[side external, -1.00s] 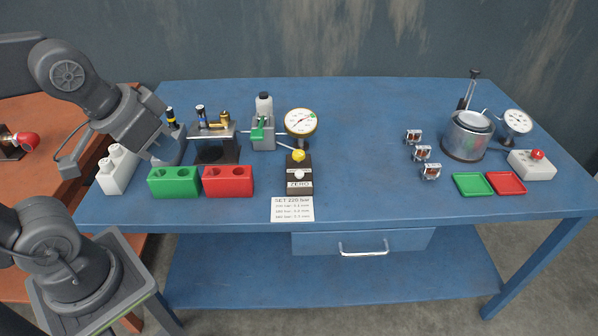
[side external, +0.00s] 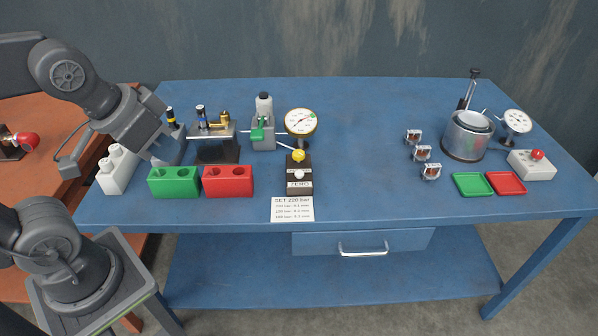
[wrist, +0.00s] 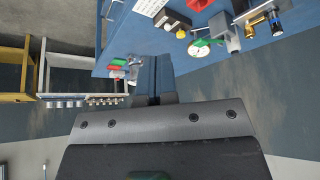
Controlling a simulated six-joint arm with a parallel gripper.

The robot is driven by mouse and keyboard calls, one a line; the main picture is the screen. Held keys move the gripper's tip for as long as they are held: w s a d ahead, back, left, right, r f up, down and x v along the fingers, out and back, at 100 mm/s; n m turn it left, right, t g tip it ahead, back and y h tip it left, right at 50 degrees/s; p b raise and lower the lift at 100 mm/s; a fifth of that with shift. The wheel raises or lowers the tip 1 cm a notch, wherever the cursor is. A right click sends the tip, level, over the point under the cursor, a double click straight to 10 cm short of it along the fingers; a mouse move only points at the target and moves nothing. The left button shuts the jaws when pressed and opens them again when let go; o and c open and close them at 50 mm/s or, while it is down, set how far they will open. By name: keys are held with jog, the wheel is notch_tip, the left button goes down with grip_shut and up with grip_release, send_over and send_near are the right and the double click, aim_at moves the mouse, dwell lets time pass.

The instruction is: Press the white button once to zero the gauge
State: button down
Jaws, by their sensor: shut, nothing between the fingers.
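The white button (side external: 299,175) sits on the front part of a black box (side external: 299,187) labelled ZERO, below a yellow knob (side external: 298,155). The gauge (side external: 301,121) with a white dial stands just behind the box, and it also shows in the wrist view (wrist: 199,48). My gripper (side external: 163,154) is at the left of the bench, well left of the box and touching neither it nor the gauge. Its fingers are together and empty in the wrist view (wrist: 153,84). The fingertips are partly hard to make out in the side view.
A green block (side external: 174,189) and a red block (side external: 228,189) with holes stand between my gripper and the box. A white block (side external: 117,172) is at the left edge. A printed card (side external: 292,209) lies before the box.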

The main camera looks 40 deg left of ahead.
jog(key=m+t+y, duration=0.3)
jog(key=m+y, duration=0.1)
jog(key=m, duration=1.8)
send_over(297, 173)
notch_tip(297, 173, down, 12)
jog(key=shift+f, duration=0.15)
jog(key=shift+f, duration=4.3)
jog(key=shift+f, duration=0.15)
jog(key=shift+f, duration=0.25)
